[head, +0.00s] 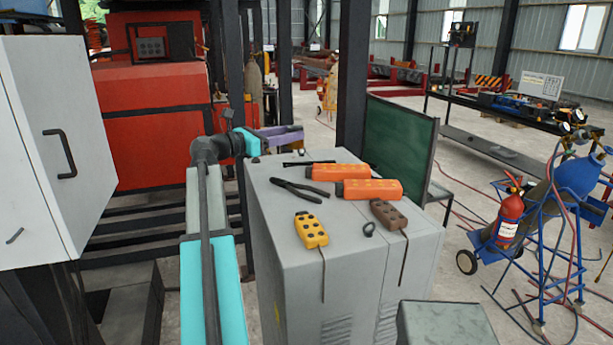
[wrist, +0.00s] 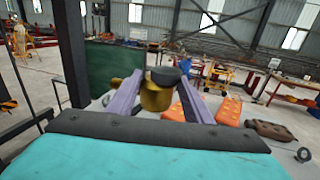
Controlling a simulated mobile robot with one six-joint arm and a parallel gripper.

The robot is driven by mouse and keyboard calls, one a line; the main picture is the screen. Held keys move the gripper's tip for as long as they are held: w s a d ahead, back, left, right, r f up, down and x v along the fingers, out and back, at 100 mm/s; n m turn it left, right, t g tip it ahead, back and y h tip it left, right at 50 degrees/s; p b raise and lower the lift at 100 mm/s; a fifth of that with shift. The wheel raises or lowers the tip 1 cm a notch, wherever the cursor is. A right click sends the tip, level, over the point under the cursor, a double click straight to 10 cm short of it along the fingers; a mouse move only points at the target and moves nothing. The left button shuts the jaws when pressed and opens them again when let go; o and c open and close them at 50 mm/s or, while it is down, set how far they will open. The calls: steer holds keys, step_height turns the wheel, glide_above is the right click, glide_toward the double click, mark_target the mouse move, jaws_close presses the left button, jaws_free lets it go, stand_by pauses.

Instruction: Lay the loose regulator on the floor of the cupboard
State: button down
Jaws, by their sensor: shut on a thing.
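My gripper (wrist: 160,92) has two purple fingers, shut on a brass-coloured regulator (wrist: 155,99) with a dark round cap on top. The regulator is held in the air. A pale grey cupboard (head: 82,105) with a black bar handle (head: 60,153) stands at the left edge, well to the left of my gripper. Its inside and floor are not visible, and I cannot tell whether its door is ajar.
The grey cabinet (head: 290,270) bears pliers (head: 300,190), two orange boxes (head: 368,188), a yellow pendant (head: 311,230), a brown pendant (head: 388,214) and a dark ring (head: 369,229). A dark post (head: 352,80) and green panel (head: 402,140) stand behind. A gas-bottle trolley (head: 545,235) is at right.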

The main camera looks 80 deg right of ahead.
steer(key=shift+f+p, duration=0.85)
steer(key=shift+f, duration=2)
steer(key=shift+f+p, duration=0.6)
steer(key=shift+f, duration=1.3)
steer(key=c, duration=0.9)
jaws_free()
steer(key=shift+f, duration=0.1)
steer(key=shift+w+a, duration=0.1)
steer(key=shift+w, duration=0.05)
steer(key=b+v, duration=0.3)
steer(key=v, duration=0.8)
steer(key=shift+w+a+b, duration=0.3)
steer(key=shift+b, duration=0.05)
